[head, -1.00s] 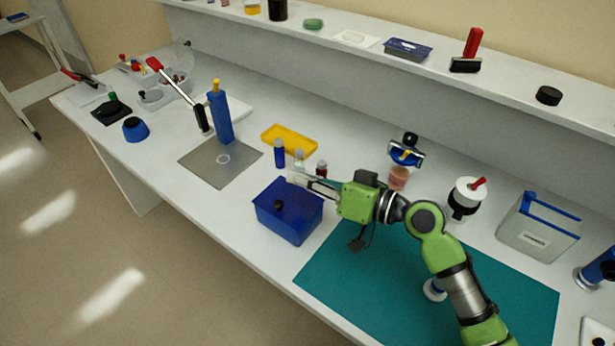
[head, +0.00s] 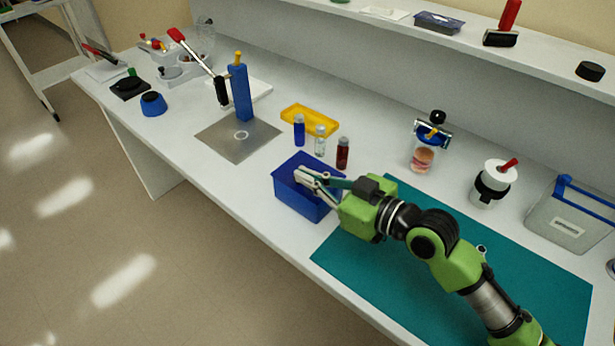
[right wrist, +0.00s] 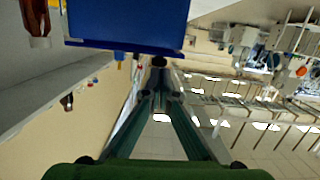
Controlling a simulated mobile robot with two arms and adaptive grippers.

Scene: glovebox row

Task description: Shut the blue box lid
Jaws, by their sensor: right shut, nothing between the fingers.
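The blue box (head: 297,200) stands on the bench left of the teal mat. Its blue lid (head: 296,162) appears to lie down over the top; fingers partly cover it, so I cannot tell if a small gap remains. My right gripper (head: 302,174) is shut and empty, its fingertips over the lid. The right wrist view shows the box inverted (right wrist: 130,18), with the lid edge (right wrist: 120,47) along its rim. A black knob (right wrist: 159,62) shows just beyond the fingertips (right wrist: 160,93); I cannot tell whether they touch. My left gripper is not in view.
Blue (head: 299,131), clear (head: 320,141) and red (head: 342,153) vials stand close behind the box. A yellow tray (head: 310,120) lies behind them. A grey plate (head: 232,145) is to the left.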

